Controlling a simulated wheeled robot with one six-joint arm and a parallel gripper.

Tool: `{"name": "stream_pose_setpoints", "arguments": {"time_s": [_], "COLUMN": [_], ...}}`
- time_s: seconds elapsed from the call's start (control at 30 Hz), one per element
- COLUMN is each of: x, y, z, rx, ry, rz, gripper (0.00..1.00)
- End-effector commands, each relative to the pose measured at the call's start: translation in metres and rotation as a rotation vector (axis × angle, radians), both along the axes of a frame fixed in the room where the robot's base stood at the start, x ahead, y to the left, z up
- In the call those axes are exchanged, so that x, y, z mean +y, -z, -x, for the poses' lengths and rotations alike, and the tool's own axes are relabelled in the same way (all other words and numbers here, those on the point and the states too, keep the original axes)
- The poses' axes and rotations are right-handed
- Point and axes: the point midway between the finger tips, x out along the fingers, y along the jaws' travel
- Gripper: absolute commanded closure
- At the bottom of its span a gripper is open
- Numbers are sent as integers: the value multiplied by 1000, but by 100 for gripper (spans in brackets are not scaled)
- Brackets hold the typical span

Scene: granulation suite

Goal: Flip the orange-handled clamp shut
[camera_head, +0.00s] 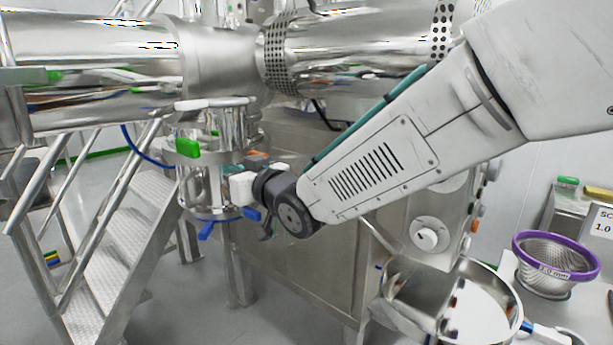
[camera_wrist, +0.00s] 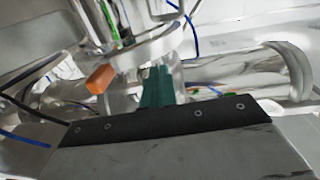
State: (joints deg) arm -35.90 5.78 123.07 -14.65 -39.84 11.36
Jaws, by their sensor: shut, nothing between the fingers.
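The orange handle of the clamp (camera_wrist: 100,78) shows in the wrist view, left of my fingers, beside a shiny steel vessel fitting. In the head view a small orange part (camera_head: 258,156) shows just above my wrist, against the steel outlet; the rest of the clamp is hidden there. My gripper (camera_wrist: 157,86) shows teal fingers in the wrist view, shut and empty. The fingers are apart from the orange handle in that picture, to its right; the depth between them is unclear. In the head view my wrist hides the fingertips.
A green handle (camera_head: 188,147) and a blue handle (camera_head: 207,229) are on the same steel outlet. Metal stairs (camera_head: 125,225) stand at left. A steel bowl (camera_head: 480,308) and purple-rimmed sieve (camera_head: 555,262) are at lower right. A large steel cabinet stands behind my arm.

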Motion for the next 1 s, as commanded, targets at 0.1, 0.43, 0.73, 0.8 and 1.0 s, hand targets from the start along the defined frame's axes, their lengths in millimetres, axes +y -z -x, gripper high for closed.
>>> {"name": "stream_pose_setpoints", "arguments": {"time_s": [0.1, 0.43, 0.73, 0.8, 1.0], "x": [5, 16, 21, 21, 21], "y": [0, 0, 0, 0, 3], "z": [10, 34, 46, 46, 45], "rx": [1, 1, 1, 1, 6], "ry": [-2, -2, -1, -1, 0], "rz": [1, 1, 1, 1, 9], "gripper": [100, 100, 100, 100, 100]}}
